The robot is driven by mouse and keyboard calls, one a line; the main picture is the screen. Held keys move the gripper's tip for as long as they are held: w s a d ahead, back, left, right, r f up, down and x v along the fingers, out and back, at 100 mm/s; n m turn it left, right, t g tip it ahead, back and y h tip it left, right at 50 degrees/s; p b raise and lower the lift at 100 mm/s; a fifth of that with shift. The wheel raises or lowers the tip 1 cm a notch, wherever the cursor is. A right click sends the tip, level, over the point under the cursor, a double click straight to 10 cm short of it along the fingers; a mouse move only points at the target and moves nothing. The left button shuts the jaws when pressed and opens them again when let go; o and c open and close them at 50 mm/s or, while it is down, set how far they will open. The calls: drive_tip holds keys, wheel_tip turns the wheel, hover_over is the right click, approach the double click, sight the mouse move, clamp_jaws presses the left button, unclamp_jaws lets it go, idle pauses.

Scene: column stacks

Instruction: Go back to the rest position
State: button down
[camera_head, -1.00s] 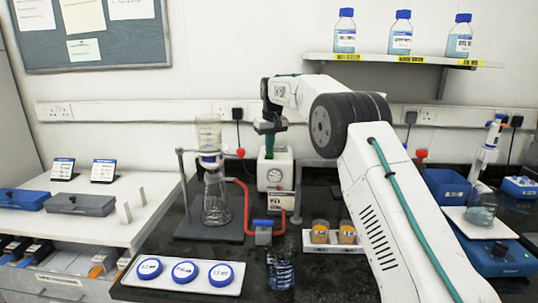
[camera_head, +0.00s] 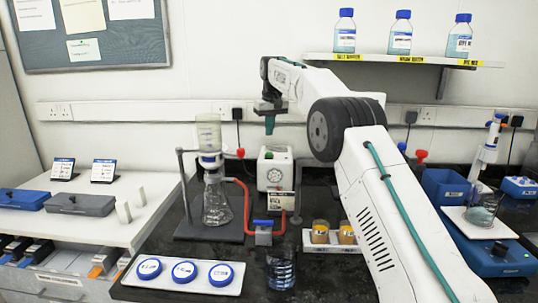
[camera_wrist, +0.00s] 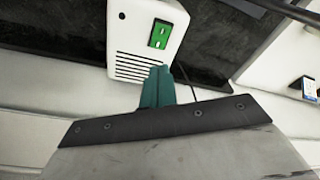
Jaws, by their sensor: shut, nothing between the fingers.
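The fingers appear clear of the pump.
A filter flask (camera_head: 216,203) on a stand is left of the pump, with a red hose. Two amber jars (camera_head: 320,232) on a white tray, a glass beaker (camera_head: 281,270) and a tray of blue-capped dishes (camera_head: 225,288) stand in front. A bottle shelf (camera_head: 400,60) is above.

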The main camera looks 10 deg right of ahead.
drive_tip(key=shift+r, duration=0.25)
drive_tip(key=s+d+r, duration=0.1)
drive_tip(key=s+r, duration=0.9)
drive_tip(key=s, duration=0.5)
drive_tip(key=s+d+m, duration=0.1)
drive_tip(key=s, duration=1.6)
drive_tip(key=s+f, duration=0.5)
drive_tip(key=s, duration=0.5)
drive_tip(key=s+f+m, duration=0.1)
drive_tip(key=s+f, duration=0.4)
drive_tip(key=s, duration=0.5)
drive_tip(key=s+d+f, duration=0.1)
drive_tip(key=s+f, duration=0.4)
drive_tip(key=s, duration=0.5)
drive_tip(key=shift+f, duration=0.2)
drive_tip(key=shift+s, duration=0.1)
